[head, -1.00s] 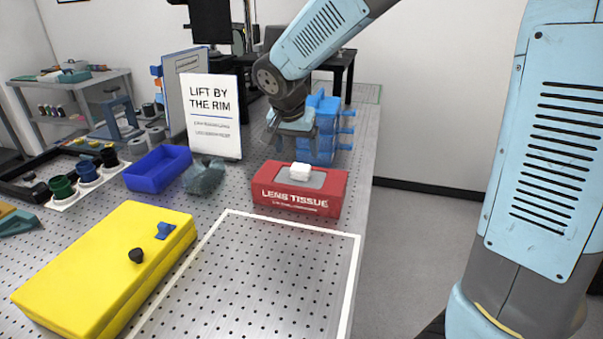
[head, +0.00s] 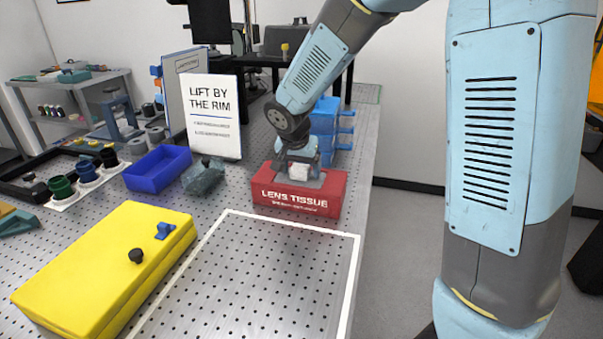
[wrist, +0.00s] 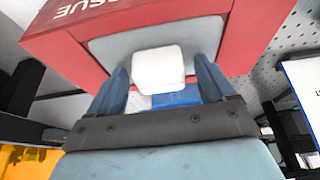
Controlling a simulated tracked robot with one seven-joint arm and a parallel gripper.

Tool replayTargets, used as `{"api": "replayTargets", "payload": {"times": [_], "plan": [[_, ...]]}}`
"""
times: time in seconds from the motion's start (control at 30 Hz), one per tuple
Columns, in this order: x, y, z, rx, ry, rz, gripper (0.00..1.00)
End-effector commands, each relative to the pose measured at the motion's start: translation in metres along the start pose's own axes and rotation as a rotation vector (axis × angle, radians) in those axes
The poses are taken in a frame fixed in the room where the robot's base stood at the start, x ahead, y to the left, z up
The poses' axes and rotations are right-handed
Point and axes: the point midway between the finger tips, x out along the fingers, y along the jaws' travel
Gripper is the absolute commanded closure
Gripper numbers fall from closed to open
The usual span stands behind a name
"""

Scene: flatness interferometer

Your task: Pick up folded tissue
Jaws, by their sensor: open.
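The folded tissue (head: 299,172) is a small white pad on top of the red lens tissue box (head: 296,203). In the wrist view the tissue (wrist: 158,70) shows on the grey top panel of the box (wrist: 60,47). My gripper (head: 303,166) is low over the box at the tissue. In the wrist view its two blue-grey fingers (wrist: 159,78) stand apart, one to the left and one to the right of the tissue, with gaps showing. Whether the fingertips touch the box top cannot be told.
A yellow case (head: 105,270) lies at the front left. A blue bin (head: 157,170) and a bagged item (head: 203,177) are left of the box. A white sign (head: 211,115) stands behind. A blue rack (head: 325,125) is behind the box. The white-outlined area (head: 270,270) in front is empty.

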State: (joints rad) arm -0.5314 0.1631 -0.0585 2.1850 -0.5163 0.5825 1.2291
Motion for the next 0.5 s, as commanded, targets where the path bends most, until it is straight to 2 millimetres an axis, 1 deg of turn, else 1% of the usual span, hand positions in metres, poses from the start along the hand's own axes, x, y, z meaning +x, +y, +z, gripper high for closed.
{"api": "replayTargets", "payload": {"times": [0.1, 0.5], "plan": [[-0.0003, -0.0002, 0.0000, 0.000, 0.000, 0.000, 0.18], [-0.0006, -0.0005, 0.0001, -0.001, 0.000, 0.000, 0.56]]}}
